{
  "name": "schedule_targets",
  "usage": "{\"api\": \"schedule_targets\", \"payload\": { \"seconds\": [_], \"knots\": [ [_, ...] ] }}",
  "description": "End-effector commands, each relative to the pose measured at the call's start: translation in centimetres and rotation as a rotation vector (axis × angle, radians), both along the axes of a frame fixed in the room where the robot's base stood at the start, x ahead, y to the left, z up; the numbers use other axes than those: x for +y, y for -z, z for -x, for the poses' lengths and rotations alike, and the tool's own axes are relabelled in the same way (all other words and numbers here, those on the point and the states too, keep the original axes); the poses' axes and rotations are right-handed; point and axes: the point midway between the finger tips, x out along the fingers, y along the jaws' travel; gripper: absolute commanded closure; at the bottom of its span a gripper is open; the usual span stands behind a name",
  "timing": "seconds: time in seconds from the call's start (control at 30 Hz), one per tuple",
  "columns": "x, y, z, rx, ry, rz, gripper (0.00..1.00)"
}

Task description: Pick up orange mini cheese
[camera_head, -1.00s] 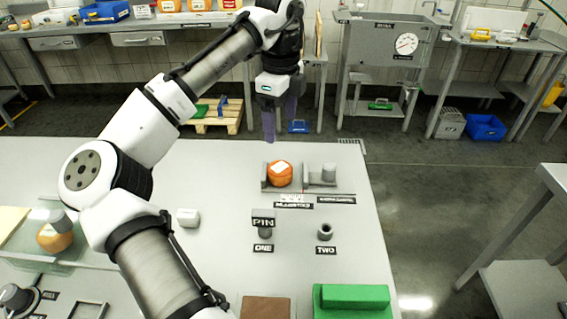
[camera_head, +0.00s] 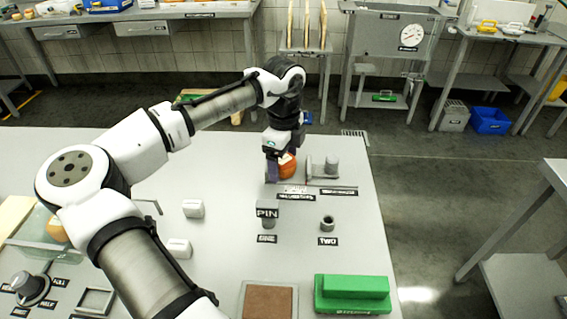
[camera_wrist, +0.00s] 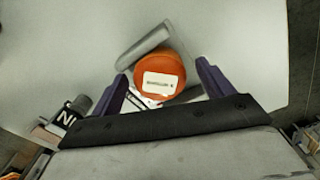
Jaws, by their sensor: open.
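The orange mini cheese (camera_head: 288,166) sits in a grey holder at the back right of the table, partly hidden behind my gripper. In the wrist view the cheese (camera_wrist: 159,68) is a round orange wheel with a white label, lying ahead of and between the two fingers. A grey holder wall (camera_wrist: 143,45) runs along its far left side. My gripper (camera_head: 272,178) is over the holder. In the wrist view my gripper (camera_wrist: 160,84) is open, with purple fingers on either side of the cheese's near end; I cannot tell whether they touch it.
A grey bracket with a cylinder (camera_head: 331,166) stands right of the cheese. A green block (camera_head: 352,294) and a brown pad (camera_head: 268,302) lie nearer. White blocks (camera_head: 193,208) are left.

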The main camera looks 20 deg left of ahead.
Motion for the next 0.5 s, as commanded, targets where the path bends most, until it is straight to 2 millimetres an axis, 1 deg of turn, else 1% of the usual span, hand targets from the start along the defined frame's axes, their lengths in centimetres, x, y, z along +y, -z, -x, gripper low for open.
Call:
{"api": "schedule_targets", "payload": {
  "seconds": [0.2, 0.5],
  "knots": [
    [-0.01, 0.08, -0.02, -0.001, 0.000, 0.000, 0.20],
    [-0.01, 0.06, -0.02, -0.001, 0.000, 0.000, 0.59]
  ]
}}
